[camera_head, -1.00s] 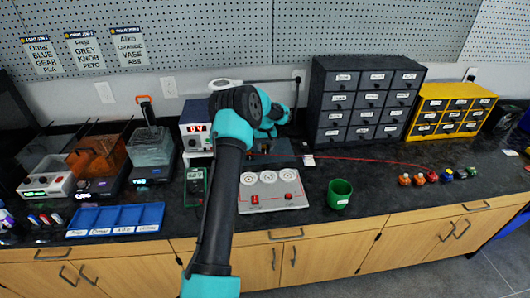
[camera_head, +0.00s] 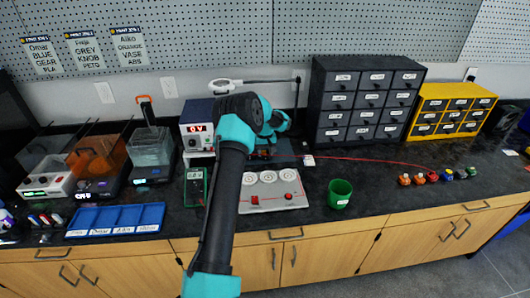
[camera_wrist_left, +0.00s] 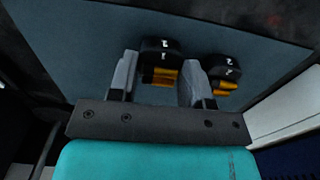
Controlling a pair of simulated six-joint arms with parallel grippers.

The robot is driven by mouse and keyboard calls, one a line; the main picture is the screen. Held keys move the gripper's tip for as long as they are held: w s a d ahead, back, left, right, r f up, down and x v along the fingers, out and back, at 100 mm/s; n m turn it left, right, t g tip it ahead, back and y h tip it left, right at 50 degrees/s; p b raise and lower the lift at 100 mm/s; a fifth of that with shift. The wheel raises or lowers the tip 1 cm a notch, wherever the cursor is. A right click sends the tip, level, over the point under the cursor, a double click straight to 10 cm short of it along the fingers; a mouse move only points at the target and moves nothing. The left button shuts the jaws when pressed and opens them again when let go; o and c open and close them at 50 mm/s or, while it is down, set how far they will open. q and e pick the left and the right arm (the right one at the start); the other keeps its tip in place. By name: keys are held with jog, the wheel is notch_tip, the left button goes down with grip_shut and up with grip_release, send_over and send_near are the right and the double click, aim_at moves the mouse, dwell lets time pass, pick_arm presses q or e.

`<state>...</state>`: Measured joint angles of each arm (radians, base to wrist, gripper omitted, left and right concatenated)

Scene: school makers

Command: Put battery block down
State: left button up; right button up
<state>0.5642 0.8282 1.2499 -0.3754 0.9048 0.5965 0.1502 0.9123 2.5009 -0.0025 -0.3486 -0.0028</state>
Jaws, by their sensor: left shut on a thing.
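In the left wrist view, my left gripper (camera_wrist_left: 158,76) is shut on a battery block (camera_wrist_left: 160,48) with a black, white-marked top and a gold body. The block sits between the two grey fingers. A similar black and gold block (camera_wrist_left: 222,68) stands just right of the right finger. Both are over a blue-grey mat (camera_wrist_left: 75,45); I cannot tell whether the held block touches it. In the head view, my left arm reaches to the dark mat (camera_head: 285,147) at the back of the counter and mostly hides the gripper. My right gripper is out of view.
A white panel with round sockets (camera_head: 272,205) lies in front of the mat. A green cup (camera_head: 340,193), a multimeter (camera_head: 195,187) and a power supply (camera_head: 196,127) stand nearby. Drawer cabinets (camera_head: 362,100) stand at back right. Open counter (camera_head: 375,195) lies right of the cup.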

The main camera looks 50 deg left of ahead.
aim_at(265, 152)
pick_arm(q)
jog(key=o, duration=1)
jog(key=shift+f, duration=0.1)
notch_tip(265, 152, up, 12)
jog(key=shift+r, duration=0.15)
dwell(0.3)
